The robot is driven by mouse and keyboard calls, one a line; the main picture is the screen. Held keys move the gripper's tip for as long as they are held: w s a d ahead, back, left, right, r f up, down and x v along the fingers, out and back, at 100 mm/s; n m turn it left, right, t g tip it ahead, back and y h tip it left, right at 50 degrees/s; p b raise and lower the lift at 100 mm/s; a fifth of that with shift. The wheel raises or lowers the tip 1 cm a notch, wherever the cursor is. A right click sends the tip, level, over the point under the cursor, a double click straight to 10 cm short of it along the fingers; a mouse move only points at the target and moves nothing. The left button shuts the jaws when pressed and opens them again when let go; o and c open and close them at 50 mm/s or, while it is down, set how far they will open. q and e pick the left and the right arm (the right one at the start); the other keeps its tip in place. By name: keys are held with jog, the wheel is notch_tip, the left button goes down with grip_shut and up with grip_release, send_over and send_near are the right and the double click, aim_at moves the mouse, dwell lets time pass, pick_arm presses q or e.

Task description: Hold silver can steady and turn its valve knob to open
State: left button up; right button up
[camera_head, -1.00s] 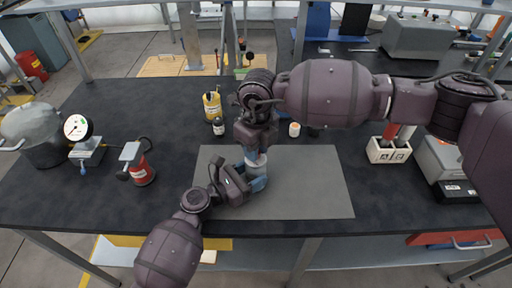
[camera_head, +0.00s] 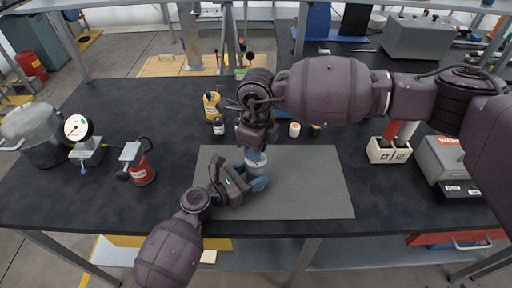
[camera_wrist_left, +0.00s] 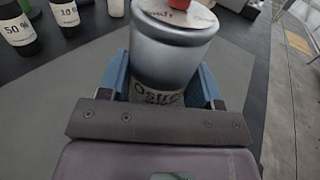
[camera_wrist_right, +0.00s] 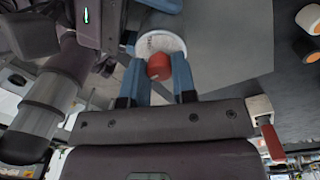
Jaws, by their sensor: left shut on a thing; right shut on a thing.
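The silver can (camera_head: 259,170) stands upright on the grey mat (camera_head: 312,190). The red valve knob (camera_wrist_right: 159,67) sits on the can's pale round top. My right gripper (camera_wrist_right: 158,75) comes from above and is shut on the knob, a finger on each side. In the head view the knob is hidden by my right gripper.
A yellow bottle (camera_head: 212,104) and a dark bottle (camera_head: 218,127) stand behind the mat, with small jars (camera_head: 295,129) to their right. A red canister (camera_head: 141,168) and a gauge (camera_head: 77,127) are at left. A wooden holder (camera_head: 388,151) is at right.

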jog(key=o, duration=0.9)
jog(key=shift+o, duration=0.2)
notch_tip(320, 180, up, 12)
jog(key=shift+w+d, duration=0.15)
jog(key=shift+w, duration=0.05)
pick_arm(q)
jog(key=o, duration=1.3)
jog(key=shift+o, duration=0.2)
jog(key=shift+s+a, duration=0.1)
